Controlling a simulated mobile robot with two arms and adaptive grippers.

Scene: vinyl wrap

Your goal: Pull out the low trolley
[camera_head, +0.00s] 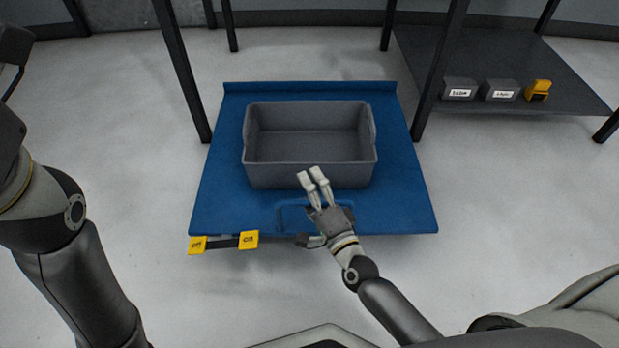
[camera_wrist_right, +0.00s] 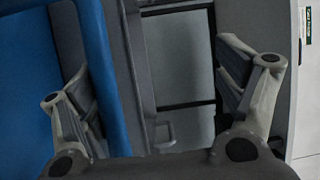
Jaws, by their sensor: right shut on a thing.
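The low trolley (camera_head: 225,200) is a flat blue platform on the floor, with a raised back edge and a blue handle (camera_head: 288,214) at its front. A grey open bin (camera_head: 312,178) sits on it and looks empty. My right gripper (camera_head: 313,175) is at the front edge, shut on the trolley's handle, partly hiding it. In the right wrist view, my two fingers stand on either side, with a blue bar (camera_wrist_right: 106,75) between them.
Dark rack posts (camera_head: 183,75) stand close by the trolley's left and right sides. A low dark shelf (camera_head: 520,75) at right holds two grey labelled boxes and a yellow item (camera_head: 537,90). Yellow tags (camera_head: 248,239) sit at the trolley's front left. Floor in front is clear.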

